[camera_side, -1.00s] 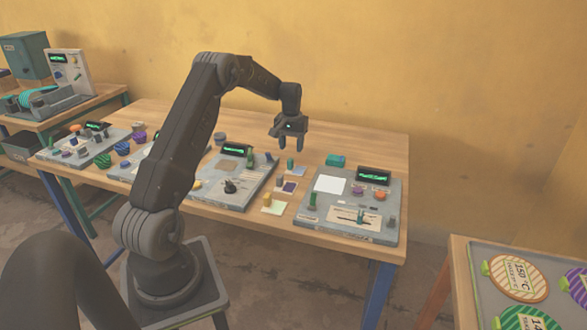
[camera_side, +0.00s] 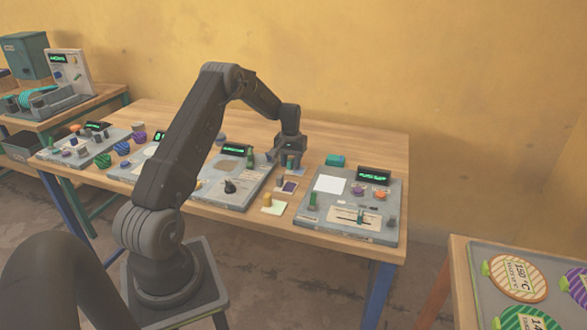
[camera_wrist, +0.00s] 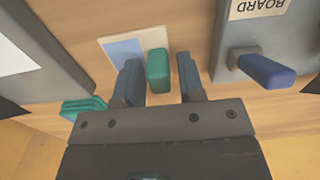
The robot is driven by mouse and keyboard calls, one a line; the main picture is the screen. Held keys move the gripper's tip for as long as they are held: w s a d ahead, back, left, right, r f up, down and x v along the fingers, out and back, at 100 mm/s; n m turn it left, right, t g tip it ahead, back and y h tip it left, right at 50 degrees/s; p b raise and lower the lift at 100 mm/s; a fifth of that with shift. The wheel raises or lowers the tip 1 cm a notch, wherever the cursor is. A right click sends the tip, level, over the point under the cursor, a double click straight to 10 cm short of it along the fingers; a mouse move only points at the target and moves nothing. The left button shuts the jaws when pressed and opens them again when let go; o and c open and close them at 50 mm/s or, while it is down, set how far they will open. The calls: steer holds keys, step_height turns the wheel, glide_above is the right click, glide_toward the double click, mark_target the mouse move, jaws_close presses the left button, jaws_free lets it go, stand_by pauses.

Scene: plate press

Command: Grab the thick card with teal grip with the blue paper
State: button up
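The thick card with the teal grip (camera_wrist: 158,70) lies on the wooden table, and its blue paper (camera_wrist: 122,49) shows on a pale backing in the wrist view. My gripper (camera_wrist: 157,82) is open, with one finger on each side of the upright teal grip. Gaps show between the grip and both fingers. In the side view my gripper (camera_side: 290,162) is low over the table, between two grey panels. The fingers mostly hide the grip there, and part of the card is hidden beneath the gripper in the wrist view.
A yellow-gripped card (camera_side: 267,200) and a card with a purple square (camera_side: 289,186) lie nearer the table's front. A blue handle (camera_wrist: 264,70) on the neighbouring panel stands close to one finger.

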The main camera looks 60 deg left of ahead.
jaws_close()
steer(key=shift+r, duration=0.1)
